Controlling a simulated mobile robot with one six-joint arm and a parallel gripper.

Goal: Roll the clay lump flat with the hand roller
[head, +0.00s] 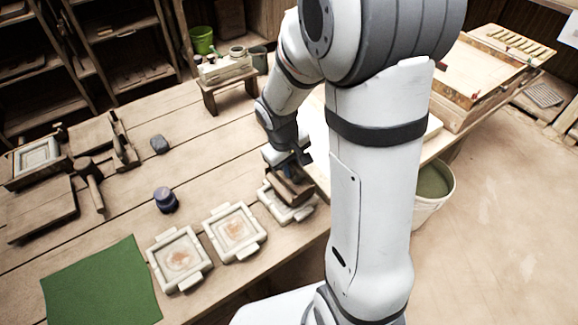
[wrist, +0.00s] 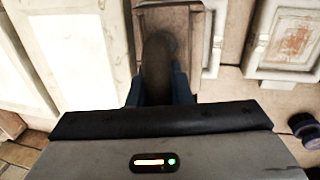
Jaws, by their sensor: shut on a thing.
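My gripper (head: 287,163) is shut on the dark rounded handle (wrist: 159,62) of a brown wooden block (head: 291,186). In the wrist view the handle stands between the two blue fingers of my gripper (wrist: 159,92), with the block (wrist: 188,20) beneath. The block is over the rightmost pale mould (head: 296,215) and covers much of it; I cannot tell whether they touch. Two more pale moulds (head: 156,262) (head: 211,238) stand to its left, with reddish-brown clay in them (head: 181,260) (head: 235,230). I cannot make out a clay lump or hand roller for certain; my arm hides part of the table.
A dark blue knobbed object (head: 165,199) and a dark grey lump (head: 160,144) lie on the table. A green mat (head: 102,285) is at front left, a wooden mallet (head: 91,181) behind it. A small stand (head: 228,80) is at the back. A bucket (head: 432,190) stands right.

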